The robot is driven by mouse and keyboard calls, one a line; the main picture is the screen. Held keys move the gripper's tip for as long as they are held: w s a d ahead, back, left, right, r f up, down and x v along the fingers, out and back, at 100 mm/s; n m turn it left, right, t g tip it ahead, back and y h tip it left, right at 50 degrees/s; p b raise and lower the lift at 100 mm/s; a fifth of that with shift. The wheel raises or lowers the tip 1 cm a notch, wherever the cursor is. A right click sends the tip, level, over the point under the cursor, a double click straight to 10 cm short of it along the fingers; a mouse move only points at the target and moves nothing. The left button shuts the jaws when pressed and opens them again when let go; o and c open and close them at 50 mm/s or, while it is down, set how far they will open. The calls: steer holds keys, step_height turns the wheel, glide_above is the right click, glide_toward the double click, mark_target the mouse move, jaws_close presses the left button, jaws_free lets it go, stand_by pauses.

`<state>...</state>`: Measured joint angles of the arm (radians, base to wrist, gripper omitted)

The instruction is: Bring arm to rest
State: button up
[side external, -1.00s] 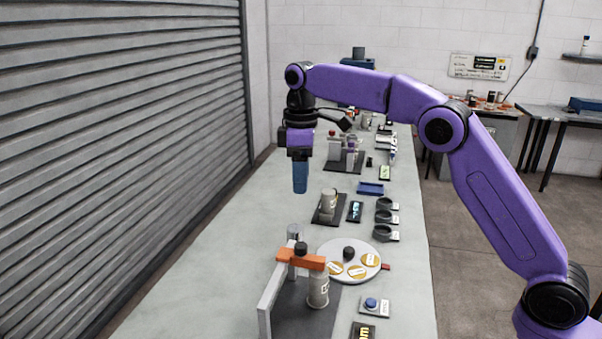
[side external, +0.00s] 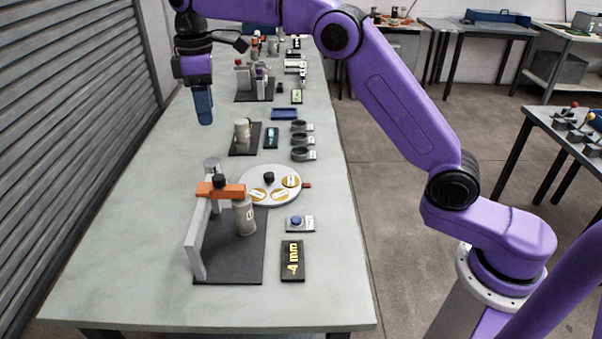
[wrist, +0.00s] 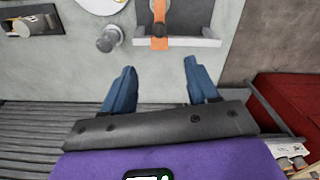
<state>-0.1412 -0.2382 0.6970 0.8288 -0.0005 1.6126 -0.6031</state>
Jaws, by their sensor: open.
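My gripper (side external: 204,108) hangs with its blue fingers pointing down over the left part of the long grey table (side external: 110,255), beside the shutter wall. In the wrist view my gripper (wrist: 160,85) shows two blue fingers spread apart with nothing between them. It is open and empty. In the side view the fingers overlap, so the gap between them is hidden there. My fingertips are clear of the gantry stand (side external: 196,245) with its orange crossbar (side external: 221,191).
A grey can (side external: 244,217) stands under the crossbar. A round white dial plate (side external: 262,197), a blue button (side external: 296,221) and a "-4 mm" sign (side external: 292,262) sit near it. Dark ring holders (side external: 303,154) line the right edge. The table's left front is bare.

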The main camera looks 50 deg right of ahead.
steer(key=s+d+f, duration=0.2)
steer(key=s, duration=1.9)
steer(key=s+d+f, duration=0.2)
steer(key=s+d, duration=0.2)
steer(key=s, duration=0.2)
steer(key=s+d+f+n, duration=0.1)
steer(key=s+d+f, duration=0.2)
steer(key=s, duration=0.4)
steer(key=s+d+f, duration=0.2)
steer(key=s+d, duration=0.3)
steer(key=s, duration=0.2)
steer(key=shift+f, duration=0.3)
